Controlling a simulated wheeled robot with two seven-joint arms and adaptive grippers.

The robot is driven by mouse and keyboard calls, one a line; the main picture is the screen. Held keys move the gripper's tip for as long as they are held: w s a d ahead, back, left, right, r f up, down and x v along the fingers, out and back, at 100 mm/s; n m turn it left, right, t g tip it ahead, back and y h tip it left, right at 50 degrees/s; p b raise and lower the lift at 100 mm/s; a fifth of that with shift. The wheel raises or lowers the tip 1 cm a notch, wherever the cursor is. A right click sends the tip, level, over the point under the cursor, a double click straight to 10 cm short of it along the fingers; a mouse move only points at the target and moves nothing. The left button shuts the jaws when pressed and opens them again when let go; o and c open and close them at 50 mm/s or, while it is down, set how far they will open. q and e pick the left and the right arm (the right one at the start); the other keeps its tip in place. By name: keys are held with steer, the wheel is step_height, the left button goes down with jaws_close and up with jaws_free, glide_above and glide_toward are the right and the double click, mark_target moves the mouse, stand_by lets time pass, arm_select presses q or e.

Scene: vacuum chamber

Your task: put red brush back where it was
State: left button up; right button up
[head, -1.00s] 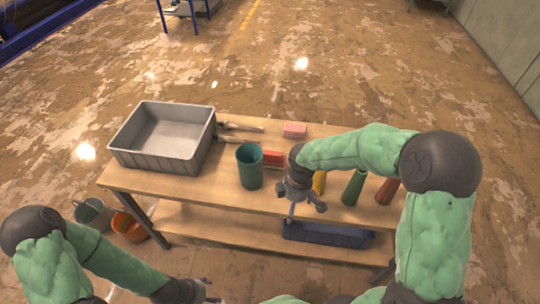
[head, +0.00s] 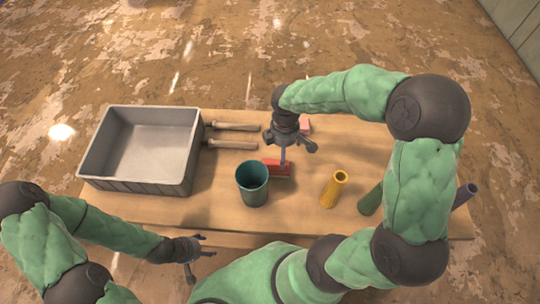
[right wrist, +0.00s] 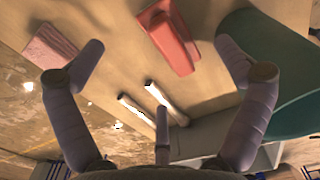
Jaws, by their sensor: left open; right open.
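The red brush (head: 277,168) lies on the wooden table, just behind and right of the teal cup (head: 252,186). In the right wrist view the brush (right wrist: 170,38) lies between and beyond the spread fingers, apart from them. My right gripper (head: 290,148) is open and empty above the table, over the brush in the head view. Its fingers partly cover the brush there. My left gripper (head: 200,249) is open and empty near the table's front edge, at the lower left.
A grey bin (head: 142,150) stands on the left of the table, with two wooden handles (head: 235,136) beside it. A pink block (head: 305,125) lies behind the brush. A yellow tube (head: 334,190) and a green one (head: 370,200) stand to the right. Table between brush and yellow tube is clear.

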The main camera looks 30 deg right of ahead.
mark_target(278, 164)
step_height(278, 164, down, 5)
steer(key=shift+s+r+b, duration=0.1)
steer(key=shift+r+b, duration=0.05)
steer(key=shift+b, duration=0.6)
steer(key=shift+w+a+f+b, duration=0.2)
steer(key=shift+f+b, duration=0.2)
steer(key=shift+f, duration=0.6)
steer(key=shift+w+a+f+b, duration=0.1)
steer(key=shift+w+f+b, duration=0.25)
steer(key=shift+f, duration=0.6)
steer(key=shift+w+a+f+b, duration=0.15)
steer(key=shift+f+b, duration=0.35)
steer(key=shift+f, duration=0.5)
steer(key=shift+s, duration=0.1)
steer(key=c, duration=1.4)
step_height(278, 164, up, 9)
steer(key=p, duration=0.3)
steer(key=shift+f, duration=0.15)
steer(key=shift+r+p, duration=0.3)
steer(key=shift+r, duration=0.45)
